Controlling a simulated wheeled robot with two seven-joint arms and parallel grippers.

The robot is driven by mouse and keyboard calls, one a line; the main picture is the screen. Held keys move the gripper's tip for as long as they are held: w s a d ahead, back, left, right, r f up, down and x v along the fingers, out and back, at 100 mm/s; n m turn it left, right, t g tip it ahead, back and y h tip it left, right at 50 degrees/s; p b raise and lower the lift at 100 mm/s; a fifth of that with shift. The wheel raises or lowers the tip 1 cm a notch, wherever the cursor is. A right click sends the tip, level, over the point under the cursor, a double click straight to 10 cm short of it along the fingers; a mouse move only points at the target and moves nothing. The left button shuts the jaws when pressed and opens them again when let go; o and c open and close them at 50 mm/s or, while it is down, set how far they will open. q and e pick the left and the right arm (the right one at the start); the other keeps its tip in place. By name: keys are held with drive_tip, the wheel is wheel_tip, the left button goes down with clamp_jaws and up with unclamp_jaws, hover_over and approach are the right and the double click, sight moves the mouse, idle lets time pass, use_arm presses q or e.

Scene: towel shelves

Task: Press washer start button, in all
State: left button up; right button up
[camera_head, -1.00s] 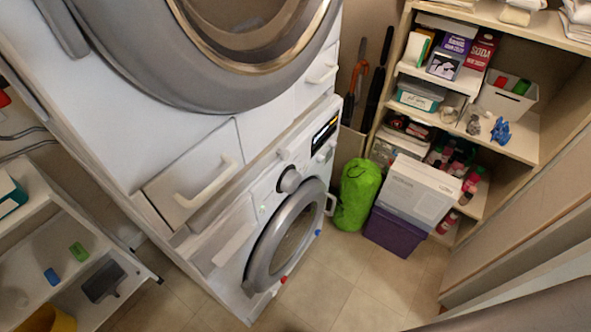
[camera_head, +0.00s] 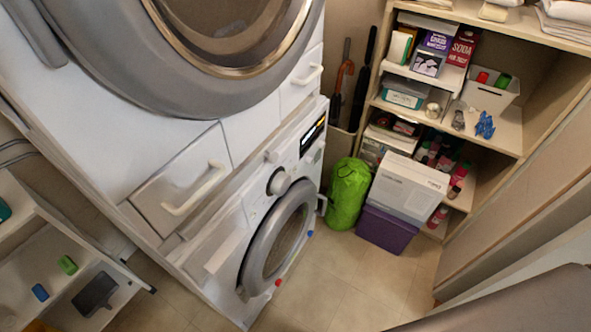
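The lower washer (camera_head: 243,212) is white, with a grey round door (camera_head: 259,246) that looks closed. Its control panel has a round knob (camera_head: 279,182) and a lit dark display (camera_head: 313,135) on the right. The start button is too small to make out. An upper machine with a large grey round door (camera_head: 120,70) stands above it. Neither of my grippers is in view.
A green bag (camera_head: 348,195) and a purple bin (camera_head: 386,229) with a white box (camera_head: 408,187) on it stand right of the washer. Wooden shelves (camera_head: 521,135) stand behind. Tiled floor (camera_head: 345,285) in front is clear. A low white shelf (camera_head: 60,245) is at the left.

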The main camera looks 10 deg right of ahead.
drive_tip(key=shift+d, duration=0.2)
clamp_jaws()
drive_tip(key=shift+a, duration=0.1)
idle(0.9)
